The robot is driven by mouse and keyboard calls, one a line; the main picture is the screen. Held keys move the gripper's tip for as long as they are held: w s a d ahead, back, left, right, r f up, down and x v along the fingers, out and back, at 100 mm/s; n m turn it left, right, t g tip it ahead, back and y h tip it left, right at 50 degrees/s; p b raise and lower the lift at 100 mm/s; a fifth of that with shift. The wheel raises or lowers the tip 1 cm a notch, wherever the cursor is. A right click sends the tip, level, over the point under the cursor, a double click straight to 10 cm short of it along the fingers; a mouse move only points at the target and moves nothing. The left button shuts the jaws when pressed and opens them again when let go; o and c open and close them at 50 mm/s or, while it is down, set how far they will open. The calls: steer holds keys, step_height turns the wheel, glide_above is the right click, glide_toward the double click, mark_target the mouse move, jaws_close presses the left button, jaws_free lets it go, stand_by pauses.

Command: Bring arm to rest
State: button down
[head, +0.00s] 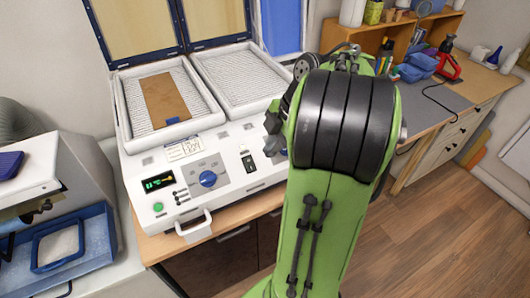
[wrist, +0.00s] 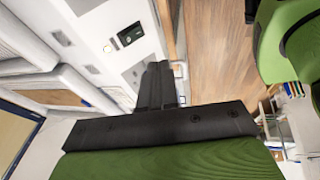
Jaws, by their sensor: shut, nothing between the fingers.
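My green arm with black bands stands in the middle right of the head view, in front of the white forming machine (head: 215,165). The arm hides part of the machine's right side. My gripper (wrist: 158,72) shows in the wrist view, its dark fingers together with nothing between them. It is beside the machine's front panel, with wooden floor to its right. It does not seem to touch the machine, though the exact gap is hard to tell.
The machine's two lids stand open. A brown sheet (head: 166,98) with a blue tab lies in the left bed; the right bed (head: 240,75) looks empty. A grey machine with a blue tray (head: 62,250) stands left. A bench (head: 450,95) with bottles is right; wooden floor (head: 440,230) is clear.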

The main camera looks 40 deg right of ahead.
steer(key=s+r, duration=0.2)
steer(key=shift+s+d+r, duration=0.1)
steer(key=shift+d+r, duration=0.2)
steer(key=shift+s, duration=0.1)
